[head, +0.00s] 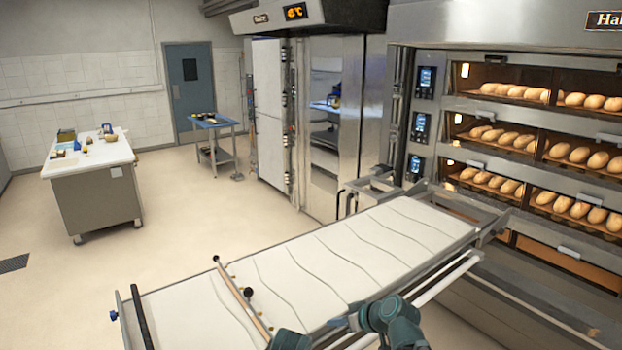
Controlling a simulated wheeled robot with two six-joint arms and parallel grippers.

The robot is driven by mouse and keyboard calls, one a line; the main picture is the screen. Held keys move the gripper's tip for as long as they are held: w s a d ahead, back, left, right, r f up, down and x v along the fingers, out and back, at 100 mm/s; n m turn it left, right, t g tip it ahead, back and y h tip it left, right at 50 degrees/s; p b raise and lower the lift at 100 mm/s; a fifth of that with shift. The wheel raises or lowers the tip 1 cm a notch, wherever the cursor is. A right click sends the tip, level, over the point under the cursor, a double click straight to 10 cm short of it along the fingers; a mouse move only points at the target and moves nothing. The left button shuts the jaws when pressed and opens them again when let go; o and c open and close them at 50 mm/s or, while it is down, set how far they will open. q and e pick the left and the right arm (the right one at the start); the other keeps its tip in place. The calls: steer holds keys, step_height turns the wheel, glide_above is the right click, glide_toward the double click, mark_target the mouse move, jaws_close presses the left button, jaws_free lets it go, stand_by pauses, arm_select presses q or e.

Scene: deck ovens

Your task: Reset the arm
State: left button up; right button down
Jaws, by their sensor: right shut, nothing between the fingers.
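My right arm shows at the bottom centre in teal and dark grey. My right gripper (338,322) points left, close over the front edge of the long white loader belt (372,238). It is shut with nothing in it. Another teal arm part shows at the bottom edge, left of it. My left gripper does not show.
The loader slopes up toward the deck oven (480,174) at the right, with several loaves on its decks. A wooden bar (243,296) crosses the belt. A white-topped table (90,157) and blue table (212,123) stand back left.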

steer(key=s+f+m+g+h+b, duration=0.2)
steer(key=s+f+g+h+b, duration=0.5)
steer(key=s+f+b, duration=0.7)
steer(key=s+f+h, duration=0.1)
steer(key=s+f, duration=0.5)
steer(key=f, duration=0.1)
steer(key=shift+s+f, duration=0.25)
steer(key=shift+s, duration=0.1)
steer(key=shift+a, duration=0.15)
stand_by(1.1)
